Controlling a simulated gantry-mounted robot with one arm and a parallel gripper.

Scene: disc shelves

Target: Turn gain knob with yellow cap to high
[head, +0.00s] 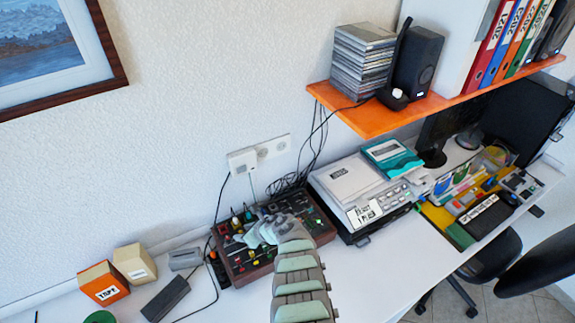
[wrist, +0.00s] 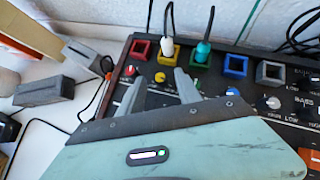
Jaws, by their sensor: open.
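The mixer (head: 318,226) is a dark box with wooden sides on the white desk, full of knobs and coloured sockets. In the wrist view, a small knob with a yellow cap (wrist: 160,77) shows between my two grey fingertips, below a yellow socket (wrist: 168,53) holding a white plug. My gripper (wrist: 161,82) is open, its fingers on either side of this knob; I cannot tell if they touch it. A red-capped knob (wrist: 130,70) is just left of the left finger. In the head view my gripper (head: 254,238) is over the mixer and hides part of it.
A teal plug (wrist: 204,50) and its cable rise behind the fingers. Tape boxes (head: 103,284) and a dark adapter (head: 166,298) lie left of the mixer. A white device (head: 347,181) stands to its right. The orange shelf (head: 372,119) overhangs at the back right.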

